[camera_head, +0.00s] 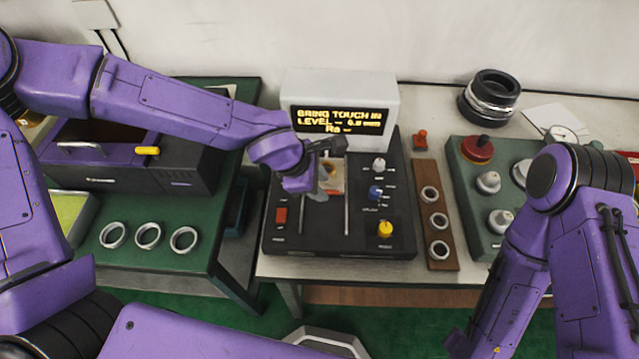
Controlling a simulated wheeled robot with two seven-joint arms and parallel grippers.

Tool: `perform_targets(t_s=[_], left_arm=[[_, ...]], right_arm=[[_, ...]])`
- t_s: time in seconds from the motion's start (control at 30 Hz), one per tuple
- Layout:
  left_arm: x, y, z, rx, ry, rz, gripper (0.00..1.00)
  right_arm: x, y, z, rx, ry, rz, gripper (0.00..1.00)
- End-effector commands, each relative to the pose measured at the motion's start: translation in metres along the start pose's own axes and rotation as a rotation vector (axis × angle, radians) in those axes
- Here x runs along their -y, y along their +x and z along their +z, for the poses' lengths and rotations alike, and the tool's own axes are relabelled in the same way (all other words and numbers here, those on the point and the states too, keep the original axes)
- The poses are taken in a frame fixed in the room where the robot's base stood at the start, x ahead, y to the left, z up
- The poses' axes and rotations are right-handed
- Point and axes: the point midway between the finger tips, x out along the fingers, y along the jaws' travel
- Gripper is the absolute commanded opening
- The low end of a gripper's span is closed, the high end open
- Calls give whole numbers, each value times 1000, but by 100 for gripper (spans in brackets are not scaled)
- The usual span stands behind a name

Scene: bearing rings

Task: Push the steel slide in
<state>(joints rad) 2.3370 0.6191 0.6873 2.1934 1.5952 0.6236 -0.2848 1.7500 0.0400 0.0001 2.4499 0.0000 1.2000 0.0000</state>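The measuring unit (285,247) is a black console with a white display box (340,90) behind it. Its lit screen reads "BRING TOUCH IN" and "LEVEL", with "Ra" below. My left gripper (326,178) is over the middle of the console, in front of the display box. The gripper hides much of what lies beneath it, and I cannot make out the steel slide there. A thin upright metal strip (347,212) shows to its right. Whether the fingers are open or shut is too small to tell. My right forearm reaches down at the right; its gripper is out of view.
A red switch (281,215), white knob (378,165), blue knob (375,192) and yellow knob (385,229) are on the console. A wooden strip with rings (431,262) lies to its right. Several rings (148,236) lie on the green bench at left. A green knobbed box (470,181) stands right.

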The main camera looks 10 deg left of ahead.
Motion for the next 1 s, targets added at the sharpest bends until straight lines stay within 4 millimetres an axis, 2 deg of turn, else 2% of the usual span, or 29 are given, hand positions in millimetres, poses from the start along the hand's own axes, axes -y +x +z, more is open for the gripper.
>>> perform_targets(t_s=[0.13, 0.23, 0.5, 0.7, 1.0], left_arm=[[1, 0, 0, -1, 1, -3, 38], [0, -8, 0, 0, -2, -1, 38], [-2, -70, 1, 4, -3, 2, 38], [-2, -100, 0, 2, 0, 0, 38], [-1, -105, 0, 0, 2, -3, 38]], right_arm=[[0, 0, 0, 0, 0, 0, 43], [0, -2, -1, 0, 0, 0, 43], [-1, -10, -4, 0, 0, 0, 43], [-1, -12, -5, 0, 0, 0, 43], [-1, -12, -5, 0, 0, 0, 43]])
